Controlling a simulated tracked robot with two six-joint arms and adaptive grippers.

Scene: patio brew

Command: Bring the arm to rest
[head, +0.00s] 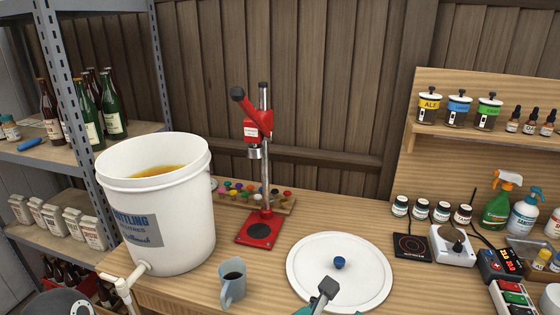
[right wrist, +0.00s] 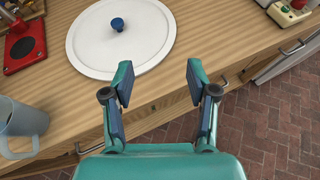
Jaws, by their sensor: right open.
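My right gripper (right wrist: 158,82) is open, with nothing between its fingers. In the right wrist view its fingers are spread over the front edge of the wooden bench (right wrist: 75,95), near the round white lid (right wrist: 90,45). In the head view only a dark finger and a bit of teal of it show at the bottom, overlapping the near edge of the lid (head: 310,262). The lid lies flat on the bench with a blue knob (head: 339,262) at its middle. My left gripper is not in view.
A white bucket (head: 185,215) of amber liquid stands at the left. A grey-blue jug (head: 232,282) stands near the front edge. A red bench capper (head: 260,228) is behind. A hot plate (head: 411,247), scale (head: 452,245) and bottles crowd the right. Brick floor (right wrist: 265,120) shows in front.

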